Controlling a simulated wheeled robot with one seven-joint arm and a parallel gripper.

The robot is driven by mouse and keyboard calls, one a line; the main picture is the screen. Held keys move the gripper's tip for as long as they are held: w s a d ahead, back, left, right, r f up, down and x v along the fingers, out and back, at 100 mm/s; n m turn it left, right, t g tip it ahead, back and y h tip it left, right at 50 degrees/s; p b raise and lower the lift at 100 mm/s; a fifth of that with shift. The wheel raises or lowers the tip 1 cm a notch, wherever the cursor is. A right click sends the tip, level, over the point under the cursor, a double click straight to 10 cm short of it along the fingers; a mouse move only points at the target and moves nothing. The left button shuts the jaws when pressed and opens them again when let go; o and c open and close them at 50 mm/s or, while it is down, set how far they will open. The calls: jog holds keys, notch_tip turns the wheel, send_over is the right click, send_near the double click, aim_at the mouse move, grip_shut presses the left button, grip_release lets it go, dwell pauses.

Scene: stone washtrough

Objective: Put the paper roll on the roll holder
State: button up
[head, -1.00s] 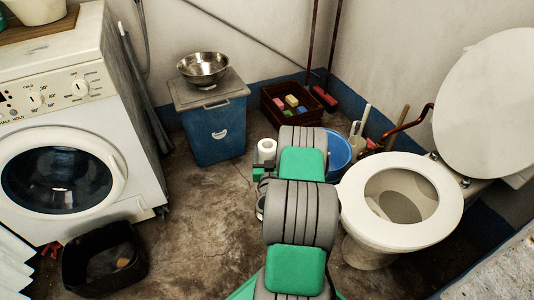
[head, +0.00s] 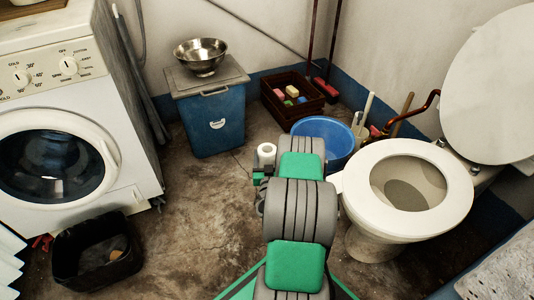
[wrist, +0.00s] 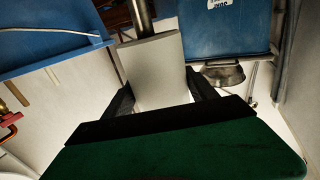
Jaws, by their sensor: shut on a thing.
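The white paper roll (head: 267,152) is held up in front of my arm in the head view, its round end with the core hole showing. In the wrist view the roll (wrist: 152,62) is a pale block between the two dark fingers of my gripper (wrist: 154,90), which is shut on it. In the head view most of my gripper is hidden behind my arm. A shiny metal post (wrist: 142,16) shows beyond the roll in the wrist view. I cannot tell whether it is the roll holder, or whether it touches the roll.
A toilet (head: 408,190) with raised lid stands right of my arm. A blue basin (head: 325,135), a dark crate (head: 285,110) and a lidded blue bin (head: 213,130) stand ahead. A washing machine (head: 70,110) and black tub (head: 95,250) are left. Floor between is clear.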

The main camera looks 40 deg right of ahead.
jog(key=shift+f, duration=2.15)
jog(key=o, duration=1.5)
jog(key=shift+c, duration=0.2)
